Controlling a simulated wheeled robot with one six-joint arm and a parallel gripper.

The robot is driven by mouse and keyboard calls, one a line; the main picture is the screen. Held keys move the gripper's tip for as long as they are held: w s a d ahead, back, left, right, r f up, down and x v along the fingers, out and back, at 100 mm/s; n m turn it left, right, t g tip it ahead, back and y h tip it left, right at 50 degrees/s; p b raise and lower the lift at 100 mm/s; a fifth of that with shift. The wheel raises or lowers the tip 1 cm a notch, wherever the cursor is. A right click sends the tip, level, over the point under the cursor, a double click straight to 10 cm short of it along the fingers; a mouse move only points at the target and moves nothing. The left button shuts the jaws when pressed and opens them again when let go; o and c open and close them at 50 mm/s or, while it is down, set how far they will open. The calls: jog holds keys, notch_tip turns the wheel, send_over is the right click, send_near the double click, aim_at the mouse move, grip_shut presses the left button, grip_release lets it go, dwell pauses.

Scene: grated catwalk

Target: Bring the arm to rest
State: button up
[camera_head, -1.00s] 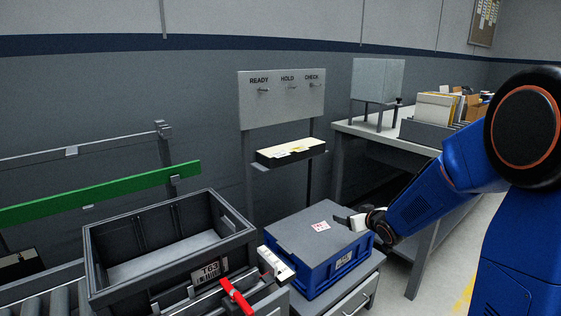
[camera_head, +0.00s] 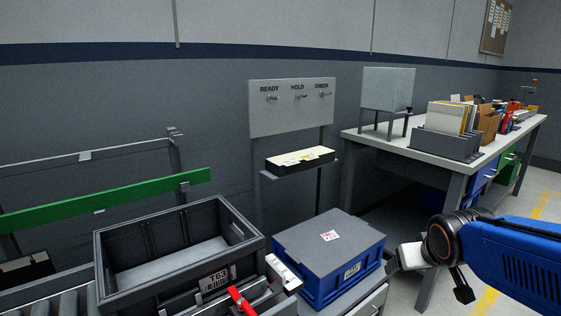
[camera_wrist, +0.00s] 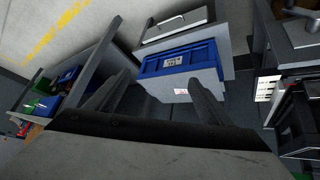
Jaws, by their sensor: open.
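My arm enters the head view from the right, with my gripper (camera_head: 432,268) low, in front of the workbench and just right of the blue crate. In the wrist view my gripper (camera_wrist: 155,92) shows two dark fingers spread apart with nothing between them. The blue crate (camera_head: 345,277) has a grey lid with a white and red label and sits on a drawer cabinet. It also shows beyond the fingers in the wrist view (camera_wrist: 190,60). I cannot tell the exact gap between gripper and crate.
A grey bin (camera_head: 252,241) marked T63 stands on rollers at left, beside a red handle (camera_head: 240,300). A board (camera_head: 292,112) labelled READY, HOLD, CHECK stands behind a small shelf. The workbench (camera_head: 420,148) with files is at right. Open floor (camera_head: 535,235) lies right.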

jog(key=s+a+g+y, duration=0.1)
jog(key=s+a+g, duration=0.1)
jog(key=s, duration=1.3)
jog(key=shift+s+a+f, duration=0.3)
jog(key=shift+a+f, duration=0.15)
jog(key=shift+a, duration=0.1)
